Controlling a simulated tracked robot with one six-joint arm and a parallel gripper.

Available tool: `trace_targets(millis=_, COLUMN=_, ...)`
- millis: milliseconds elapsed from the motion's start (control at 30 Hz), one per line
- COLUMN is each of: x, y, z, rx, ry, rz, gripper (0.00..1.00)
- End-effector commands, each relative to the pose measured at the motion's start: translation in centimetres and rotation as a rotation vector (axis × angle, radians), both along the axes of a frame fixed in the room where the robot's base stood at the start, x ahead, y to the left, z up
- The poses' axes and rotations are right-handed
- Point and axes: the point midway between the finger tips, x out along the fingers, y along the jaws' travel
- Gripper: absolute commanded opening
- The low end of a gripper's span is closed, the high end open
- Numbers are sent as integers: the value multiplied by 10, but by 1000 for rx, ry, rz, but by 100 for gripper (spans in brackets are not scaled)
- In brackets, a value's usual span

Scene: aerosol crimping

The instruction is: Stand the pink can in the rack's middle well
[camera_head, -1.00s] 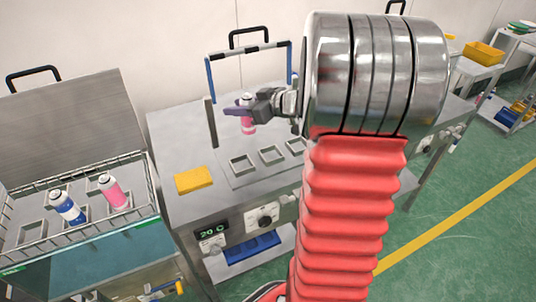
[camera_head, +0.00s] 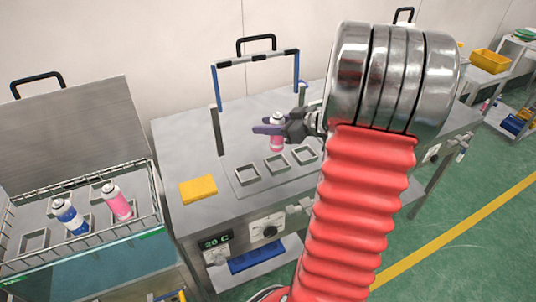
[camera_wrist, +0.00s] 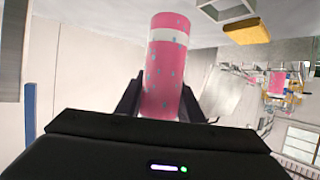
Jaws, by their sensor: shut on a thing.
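A pink can (camera_head: 277,142) with a white band is held upright in my gripper (camera_head: 270,130). In the head view it shows just behind and above the rack's middle well (camera_head: 277,162). In the wrist view the can (camera_wrist: 165,75) stands between my dark fingers (camera_wrist: 160,100), which are shut on it. The rack (camera_head: 240,186) is a flat plate with three square wells in a row. All three look empty. The gap between the can's bottom and the rack is hard to judge.
A wire basket (camera_head: 86,242) at the left holds a blue can (camera_head: 70,216) and another pink can (camera_head: 117,202). A yellow block (camera_head: 198,189) lies left of the rack. A blue-and-black frame (camera_head: 215,90) rises behind the rack.

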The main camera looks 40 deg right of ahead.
Motion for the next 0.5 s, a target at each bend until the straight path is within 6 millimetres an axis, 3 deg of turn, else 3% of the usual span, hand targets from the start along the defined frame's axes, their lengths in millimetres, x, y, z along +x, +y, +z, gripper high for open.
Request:
trace_targets(millis=200, x=0, y=0, z=-35, rx=4, ry=2, rz=-1, gripper=9)
trace_targets(millis=500, x=0, y=-1, z=-42, rx=0, ry=0, rz=-1, gripper=9)
